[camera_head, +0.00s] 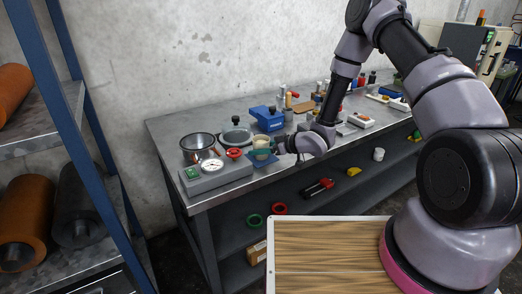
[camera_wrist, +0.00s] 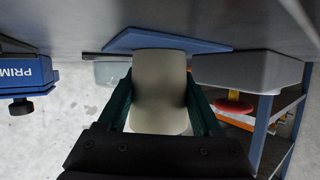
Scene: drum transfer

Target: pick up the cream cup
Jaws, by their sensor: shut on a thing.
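The cream cup (camera_head: 261,142) is near the front edge of the metal workbench, at a flat blue mat (camera_head: 256,160). In the wrist view, where the bench appears along the top, the cup (camera_wrist: 159,85) sits between the two dark green fingers of my gripper (camera_wrist: 160,100). My gripper (camera_head: 275,147) is shut on the cup from the side. The cup's base meets the blue mat (camera_wrist: 125,41) in the wrist view; I cannot tell whether a small gap lies between them. The fingers cover the cup's sides.
A wooden-topped surface (camera_head: 325,255) is in front of the bench. A blue-framed rack (camera_head: 87,120) stands left.

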